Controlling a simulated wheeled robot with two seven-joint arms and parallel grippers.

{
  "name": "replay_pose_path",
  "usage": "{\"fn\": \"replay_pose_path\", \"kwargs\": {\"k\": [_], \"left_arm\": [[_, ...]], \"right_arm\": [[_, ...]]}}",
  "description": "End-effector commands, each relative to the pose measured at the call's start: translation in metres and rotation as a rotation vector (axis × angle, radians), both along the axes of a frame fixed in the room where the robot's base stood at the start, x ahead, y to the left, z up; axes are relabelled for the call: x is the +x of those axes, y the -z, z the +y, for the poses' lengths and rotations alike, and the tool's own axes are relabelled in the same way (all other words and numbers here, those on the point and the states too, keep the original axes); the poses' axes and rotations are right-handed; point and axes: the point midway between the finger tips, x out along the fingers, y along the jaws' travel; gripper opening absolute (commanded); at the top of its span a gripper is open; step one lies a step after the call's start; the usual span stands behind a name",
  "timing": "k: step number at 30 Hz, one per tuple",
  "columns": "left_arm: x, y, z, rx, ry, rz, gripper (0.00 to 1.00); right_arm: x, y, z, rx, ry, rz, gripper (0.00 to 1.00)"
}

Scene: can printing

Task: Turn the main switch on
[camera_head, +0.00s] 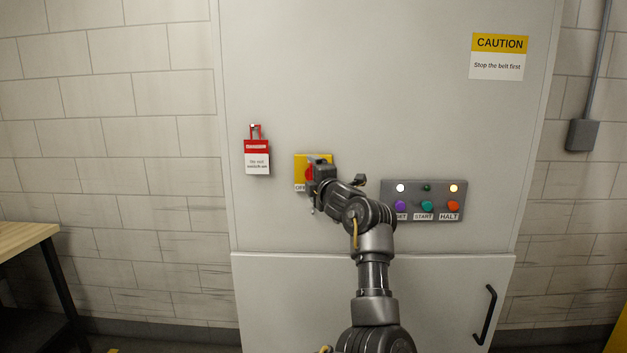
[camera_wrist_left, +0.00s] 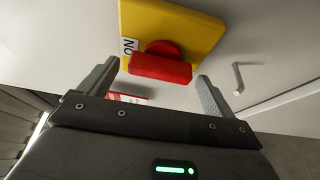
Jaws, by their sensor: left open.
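The main switch is a yellow plate (camera_head: 299,162) on the grey cabinet door, with a red rotary handle (camera_head: 310,172) and an "OFF" label (camera_head: 300,188) at its lower left. My left gripper (camera_head: 317,189) is right in front of it and hides much of it. In the left wrist view the red handle (camera_wrist_left: 160,68) stands out from the yellow plate (camera_wrist_left: 185,25), with an "ON" label (camera_wrist_left: 129,49) beside it. The open fingers of my left gripper (camera_wrist_left: 158,75) are on either side of the handle, with gaps visible. My right gripper is not in view.
A red padlock with a tag (camera_head: 257,150) hangs left of the switch. A panel with lamps and buttons (camera_head: 423,187) is to the right. A caution sign (camera_head: 499,56) is higher up. A cabinet handle (camera_head: 486,314) is lower right; a wooden table (camera_head: 25,236) is far left.

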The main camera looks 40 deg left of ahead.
Motion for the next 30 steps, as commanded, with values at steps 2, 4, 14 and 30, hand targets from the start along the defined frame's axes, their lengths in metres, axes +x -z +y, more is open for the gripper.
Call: {"fn": "replay_pose_path", "kwargs": {"k": [2, 4, 14, 30], "left_arm": [[-0.002, 0.001, -0.005, 0.0, 0.001, -0.001, 0.9], [-0.006, 0.002, -0.013, 0.001, 0.002, -0.003, 0.9], [-0.04, 0.003, -0.069, -0.001, 0.001, -0.003, 0.9], [-0.054, 0.0, -0.093, -0.001, 0.0, 0.001, 0.9]], "right_arm": [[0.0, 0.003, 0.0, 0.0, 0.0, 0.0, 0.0], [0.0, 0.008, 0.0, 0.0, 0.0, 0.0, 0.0], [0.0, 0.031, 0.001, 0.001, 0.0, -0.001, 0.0], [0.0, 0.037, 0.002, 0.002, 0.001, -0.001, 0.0]]}}
